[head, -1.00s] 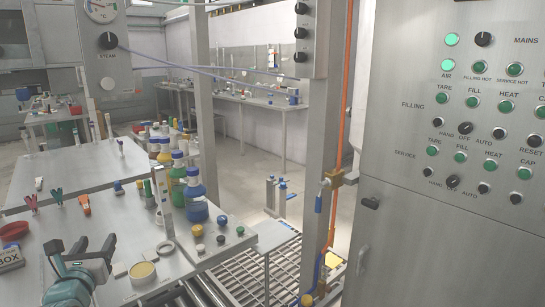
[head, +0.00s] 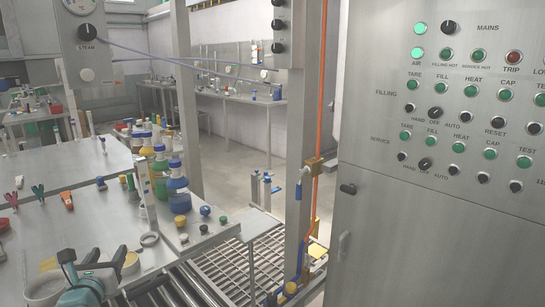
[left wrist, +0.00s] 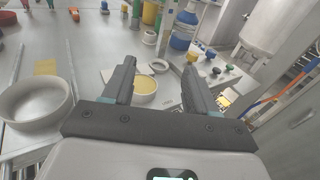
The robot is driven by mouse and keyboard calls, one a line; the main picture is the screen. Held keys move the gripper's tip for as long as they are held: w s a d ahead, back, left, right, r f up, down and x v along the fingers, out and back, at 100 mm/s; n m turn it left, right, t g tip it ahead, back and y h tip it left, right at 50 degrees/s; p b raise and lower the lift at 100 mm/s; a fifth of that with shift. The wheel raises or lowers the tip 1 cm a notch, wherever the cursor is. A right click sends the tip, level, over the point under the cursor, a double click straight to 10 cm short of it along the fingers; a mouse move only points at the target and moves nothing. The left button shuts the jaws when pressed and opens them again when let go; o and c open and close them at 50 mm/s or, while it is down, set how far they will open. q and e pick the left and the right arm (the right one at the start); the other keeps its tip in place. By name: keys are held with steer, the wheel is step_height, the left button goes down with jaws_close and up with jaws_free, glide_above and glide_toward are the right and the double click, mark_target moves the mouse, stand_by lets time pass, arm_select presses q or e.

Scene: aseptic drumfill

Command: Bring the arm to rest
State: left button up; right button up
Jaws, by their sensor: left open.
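My left gripper (head: 93,262) is at the lower left of the head view, above the front of the steel table (head: 95,222). Its two fingers are apart, with nothing held between them. In the left wrist view, the left gripper (left wrist: 160,68) also shows open. A small white dish with yellow contents (left wrist: 144,86) appears between and beyond the fingers. It also shows beside the gripper in the head view (head: 131,262). My right gripper is not in view.
A larger white bowl (left wrist: 36,101) stands left of the fingers. Blue-capped bottles (head: 178,188), loose caps (head: 205,211) and a white ring (head: 149,239) are on the table. A control cabinet (head: 430,235) stands at right; floor grating (head: 222,275) lies between.

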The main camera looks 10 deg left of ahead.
arm_select(q)
steer(key=s+d+f+m+g+h+b, duration=0.25)
steer(key=d+f, duration=0.45)
steer(key=f, duration=0.4)
steer(key=s+d+f+m+g+h+b, duration=0.15)
steer(key=d+f+m, duration=0.25)
steer(key=d+f, duration=0.55)
steer(key=s+d+f+m+g+h+b, duration=0.1)
steer(key=d+f+m+g+h+b, duration=0.15)
steer(key=d+f, duration=0.7)
steer(key=s+d+f+m+g+h, duration=0.1)
steer(key=s+d+f+m+g, duration=0.2)
steer(key=s+f+m, duration=0.45)
steer(key=s+d+f+m+g+h+b, duration=0.1)
steer(key=s+d+f+m+g, duration=0.2)
steer(key=s+m, duration=0.65)
steer(key=s+d+f+m+g+h, duration=0.1)
steer(key=s+d+f+m+g, duration=0.15)
steer(key=s+f+m, duration=0.6)
step_height(320, 180, up, 17)
steer(key=w+m+p, duration=0.2)
steer(key=m+p, duration=0.1)
steer(key=p, duration=1.1)
steer(key=shift+w+a+f+g, duration=0.15)
steer(key=shift+a+f+g, duration=0.05)
steer(key=shift+a+g, duration=0.25)
steer(key=shift+f+m, duration=0.15)
steer(key=shift+m, duration=0.1)
steer(key=shift+c, duration=1.5)
